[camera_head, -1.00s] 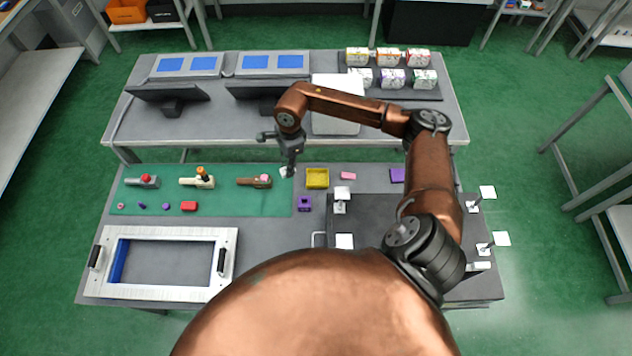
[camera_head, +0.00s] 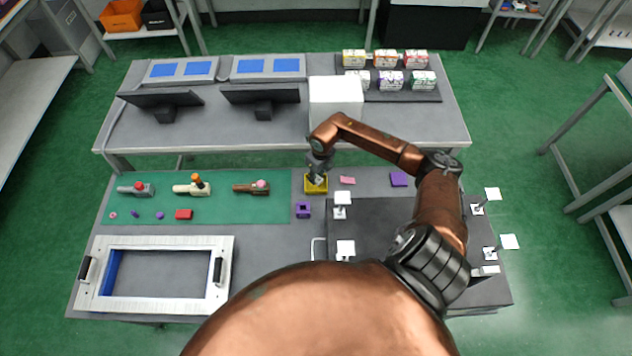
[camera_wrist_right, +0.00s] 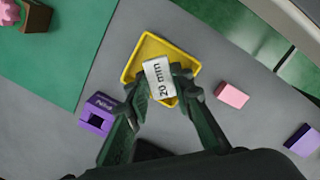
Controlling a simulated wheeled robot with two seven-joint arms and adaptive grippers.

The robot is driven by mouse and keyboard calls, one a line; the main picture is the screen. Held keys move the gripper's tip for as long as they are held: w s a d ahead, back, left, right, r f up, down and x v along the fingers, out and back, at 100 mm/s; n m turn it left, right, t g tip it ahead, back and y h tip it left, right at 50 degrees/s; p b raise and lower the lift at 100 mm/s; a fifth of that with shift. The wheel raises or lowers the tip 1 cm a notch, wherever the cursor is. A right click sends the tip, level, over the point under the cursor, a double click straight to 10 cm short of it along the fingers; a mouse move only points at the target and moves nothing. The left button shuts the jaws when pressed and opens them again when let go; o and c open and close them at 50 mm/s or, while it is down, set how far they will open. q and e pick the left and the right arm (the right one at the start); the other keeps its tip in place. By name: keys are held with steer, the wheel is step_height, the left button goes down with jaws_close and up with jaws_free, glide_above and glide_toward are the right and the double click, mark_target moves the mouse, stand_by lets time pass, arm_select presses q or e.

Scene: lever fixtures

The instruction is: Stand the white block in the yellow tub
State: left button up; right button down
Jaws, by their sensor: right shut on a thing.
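The white block (camera_wrist_right: 159,77), marked "20 mm", is held between the fingertips of my right gripper (camera_wrist_right: 165,88) in the right wrist view. The yellow tub (camera_wrist_right: 143,55) lies directly behind and below the block in that view. In the head view my right gripper (camera_head: 318,178) is over the yellow tub (camera_head: 308,190) and hides part of it. I cannot tell whether the block touches the tub floor. My left gripper is not in view.
A pink block (camera_head: 348,180) and a purple block (camera_head: 398,179) lie right of the tub. A purple holed block (camera_head: 303,209) sits in front of it. Lever fixtures (camera_head: 250,187) stand on the green mat (camera_head: 225,209) to the left. White-topped posts (camera_head: 342,198) stand to the front right.

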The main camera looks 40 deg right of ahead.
mark_target(319, 180)
steer(key=shift+f, duration=2)
steer(key=shift+f, duration=0.1)
steer(key=c, duration=2)
jaws_free()
steer(key=shift+b, duration=0.3)
steer(key=r, duration=0.4)
steer(key=s+r+p, duration=0.1)
steer(key=r, duration=0.7)
steer(key=shift+s+r+p, duration=0.1)
steer(key=shift+s+p, duration=0.1)
steer(key=shift+p, duration=0.1)
